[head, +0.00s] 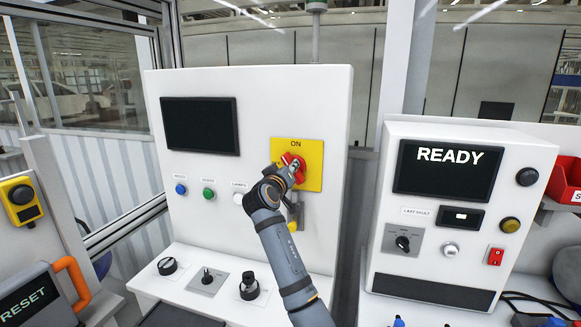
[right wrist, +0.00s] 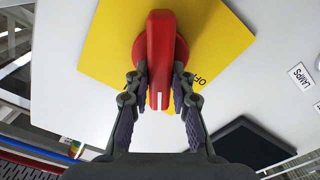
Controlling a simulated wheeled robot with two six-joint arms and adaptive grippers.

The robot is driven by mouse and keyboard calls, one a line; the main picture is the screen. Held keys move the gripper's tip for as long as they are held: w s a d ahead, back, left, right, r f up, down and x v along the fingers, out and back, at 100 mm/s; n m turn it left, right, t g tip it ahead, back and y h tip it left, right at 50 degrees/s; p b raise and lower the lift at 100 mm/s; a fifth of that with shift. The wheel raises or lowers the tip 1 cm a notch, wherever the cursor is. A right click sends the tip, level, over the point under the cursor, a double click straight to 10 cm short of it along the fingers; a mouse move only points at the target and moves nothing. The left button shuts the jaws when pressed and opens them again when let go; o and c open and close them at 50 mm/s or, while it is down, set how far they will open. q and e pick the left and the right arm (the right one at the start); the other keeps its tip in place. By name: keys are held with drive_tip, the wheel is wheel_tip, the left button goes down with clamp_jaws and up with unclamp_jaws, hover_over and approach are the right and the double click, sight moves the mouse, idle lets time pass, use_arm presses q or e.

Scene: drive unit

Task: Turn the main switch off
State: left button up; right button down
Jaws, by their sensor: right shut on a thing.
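The main switch has a red rotary handle (head: 291,158) on a square yellow plate (head: 312,165) on the white panel. "ON" is printed at the plate's top. In the right wrist view the red handle (right wrist: 160,50) stands between my fingers, with a white mark near its end and "OFF" printed on the plate beside it. My right gripper (head: 290,172) is at the switch, its fingers closed on both sides of the handle; it also shows in the right wrist view (right wrist: 160,78). It covers the plate's lower left in the head view. My left gripper is not in view.
Blue, green and white buttons (head: 209,193) sit left of the switch, beneath a dark screen (head: 200,126). Knobs stand on the ledge (head: 180,308) below. At right, a console (head: 470,150) reads "READY". A box at lower left (head: 35,300) reads "RESET".

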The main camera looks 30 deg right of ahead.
drive_tip(key=n+p, duration=0.2)
drive_tip(key=n, duration=0.3)
drive_tip(key=shift+w+a+n+p, duration=0.1)
drive_tip(key=shift+n+p, duration=0.2)
drive_tip(key=n+p, duration=0.2)
drive_tip(key=n, duration=0.1)
drive_tip(key=shift+f, duration=0.25)
drive_tip(key=shift+f+n+p, duration=0.2)
drive_tip(key=shift+n+p, duration=0.4)
drive_tip(key=shift+n, duration=0.6)
drive_tip(key=c, duration=1.2)
unclamp_jaws()
drive_tip(key=shift+a, duration=0.1)
drive_tip(key=shift+o, duration=0.2)
drive_tip(key=v, duration=0.7)
drive_tip(key=shift+a, duration=0.2)
